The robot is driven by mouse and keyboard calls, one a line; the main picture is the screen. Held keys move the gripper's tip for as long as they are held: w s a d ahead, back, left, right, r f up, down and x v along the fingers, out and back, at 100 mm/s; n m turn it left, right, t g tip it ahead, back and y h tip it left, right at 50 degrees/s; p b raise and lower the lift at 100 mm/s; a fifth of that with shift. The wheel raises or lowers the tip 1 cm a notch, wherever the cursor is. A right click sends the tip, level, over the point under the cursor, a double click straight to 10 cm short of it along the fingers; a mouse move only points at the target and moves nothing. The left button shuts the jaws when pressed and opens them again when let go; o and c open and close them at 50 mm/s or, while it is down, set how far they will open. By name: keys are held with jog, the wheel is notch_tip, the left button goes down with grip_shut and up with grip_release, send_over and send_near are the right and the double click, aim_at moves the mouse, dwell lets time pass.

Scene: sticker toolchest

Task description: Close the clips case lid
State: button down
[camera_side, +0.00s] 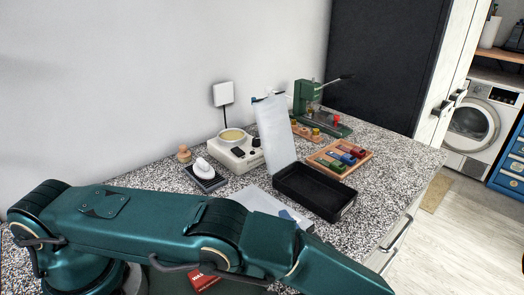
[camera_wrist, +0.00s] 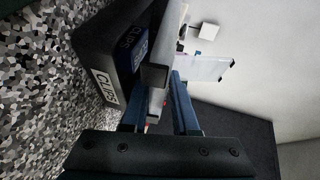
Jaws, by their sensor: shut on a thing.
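In the wrist view, the clips case (camera_wrist: 97,62) is a dark box with a white CLIPS label on its wall and a blue CLIPS label beside it. A pale grey slab (camera_wrist: 171,32), which looks like its lid, runs from the top of the view down between my fingers. My gripper (camera_wrist: 163,90) is shut on this slab. How far the lid stands from the case rim is hard to tell. In the side view, a pale flat panel (camera_side: 262,202) with a blue patch shows behind my arm; my arm hides the rest of it. My fingertips are outside that view.
An open black tray (camera_side: 325,207) has a translucent panel (camera_side: 275,138) standing upright at its back. Beyond are a wooden tray (camera_side: 365,158) of coloured blocks, a white device (camera_side: 236,155), a dark stamp pad (camera_side: 205,184) and a green press (camera_side: 302,98). Speckled counter is free at right.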

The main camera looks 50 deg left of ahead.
jog(key=shift+f, duration=0.15)
jog(key=c, duration=0.8)
grip_release()
